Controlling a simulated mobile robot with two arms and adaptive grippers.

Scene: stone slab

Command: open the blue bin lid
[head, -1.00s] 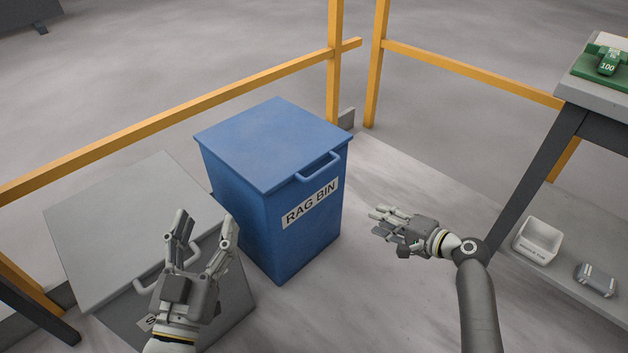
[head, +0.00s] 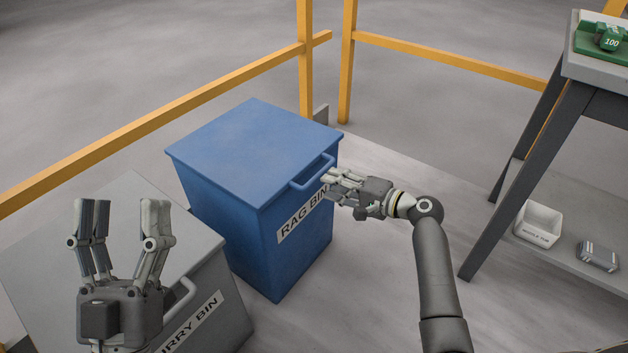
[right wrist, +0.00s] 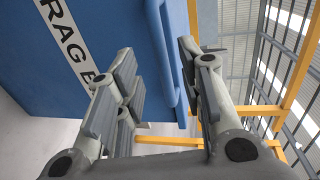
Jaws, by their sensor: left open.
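The blue bin (head: 225,225), labelled RAG BIN, stands upright with its flat blue lid (head: 250,150) closed. A blue bar handle (head: 313,174) sticks out from the lid's front edge. My right gripper (head: 335,180) is at the right end of this handle, its fingers pointing left. In the right wrist view the handle (right wrist: 168,65) lies between the spread fingers (right wrist: 162,70), nearer the right one. I cannot tell whether they touch it. My left gripper (head: 123,212) is open and empty, fingers up, in front of the grey bin.
A grey bin (head: 205,295) with its lid closed stands left of the blue one. Yellow rails (head: 170,105) run behind both. A dark-legged table (head: 600,65) and a low shelf with a white tub (head: 537,225) are at the right. Floor is clear right of the blue bin.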

